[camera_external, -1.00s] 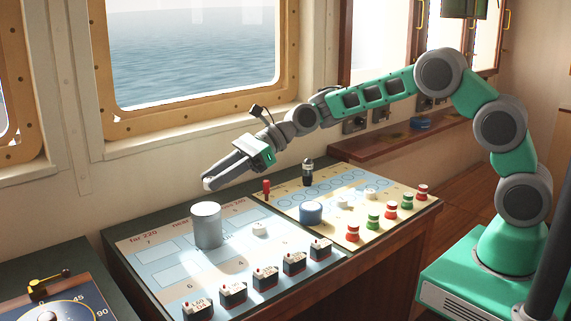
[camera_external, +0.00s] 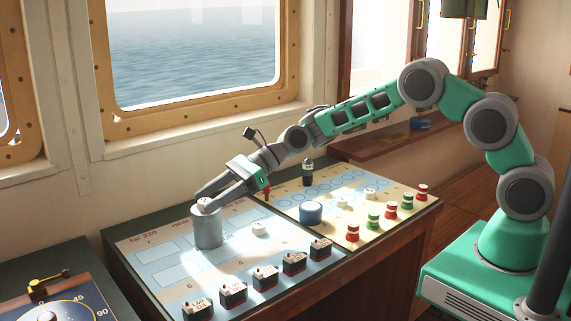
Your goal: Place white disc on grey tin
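The grey tin (camera_external: 208,231) stands upright on the light blue chart board at the left of the desk. My gripper (camera_external: 203,200) is right over its top, reaching in from the right with its fingers sloping down. A small white disc (camera_external: 206,201) shows between the fingertips, at the level of the tin's top. The fingers appear closed on the disc's sides. They partly hide the tin's rim, so I cannot tell if the disc touches the tin.
Another white piece (camera_external: 260,229) lies on the board right of the tin. A blue round tin (camera_external: 311,212) stands on the cream board, near red and green knobs (camera_external: 374,221). Several dark labelled blocks (camera_external: 265,278) line the front edge. A black-topped peg (camera_external: 308,171) stands behind.

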